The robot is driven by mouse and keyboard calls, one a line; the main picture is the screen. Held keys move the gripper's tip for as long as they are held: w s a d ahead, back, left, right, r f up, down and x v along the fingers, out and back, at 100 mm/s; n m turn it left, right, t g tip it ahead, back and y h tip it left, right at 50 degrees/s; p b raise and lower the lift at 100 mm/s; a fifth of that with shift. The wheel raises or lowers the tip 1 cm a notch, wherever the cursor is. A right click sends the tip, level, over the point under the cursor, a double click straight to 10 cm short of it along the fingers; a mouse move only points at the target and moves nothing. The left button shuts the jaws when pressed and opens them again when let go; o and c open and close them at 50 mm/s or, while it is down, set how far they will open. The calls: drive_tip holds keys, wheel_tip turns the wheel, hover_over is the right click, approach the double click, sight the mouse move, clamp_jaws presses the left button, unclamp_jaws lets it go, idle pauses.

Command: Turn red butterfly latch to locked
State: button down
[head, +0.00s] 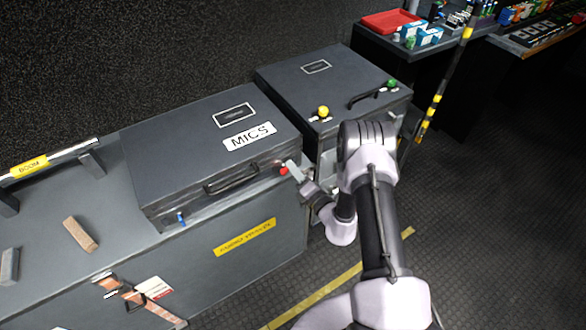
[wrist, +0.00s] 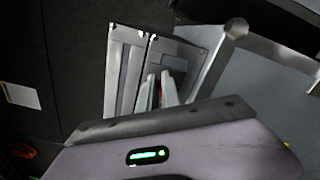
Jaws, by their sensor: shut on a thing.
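The red butterfly latch (head: 284,171) is on the front of the dark grey case labelled MICS (head: 202,150), near its right end. Only a small red part of it shows beside my gripper (head: 292,170). My gripper reaches the latch from the right and is shut on it. In the wrist view, the two grey fingers of my gripper (wrist: 148,75) stand close together, with a sliver of red near them. Most of the latch is hidden there, so I cannot tell its turn angle.
A blue latch (head: 181,218) and a black handle (head: 231,180) are on the same case front. A second case (head: 330,85) with yellow (head: 323,111) and green (head: 391,84) knobs stands close on the right. A wooden block (head: 80,234) lies left. Open floor lies in front.

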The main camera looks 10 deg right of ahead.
drive_tip(key=m, duration=0.2)
drive_tip(key=f+m, duration=0.1)
drive_tip(key=m, duration=0.2)
drive_tip(key=shift+f+m, duration=0.15)
drive_tip(key=shift+m, duration=0.15)
idle(0.4)
drive_tip(key=c, duration=1.6)
unclamp_jaws()
drive_tip(key=shift+o, duration=0.2)
drive_tip(key=p+v, duration=0.3)
drive_tip(key=v, duration=1.4)
drive_tip(key=shift+s, duration=0.2)
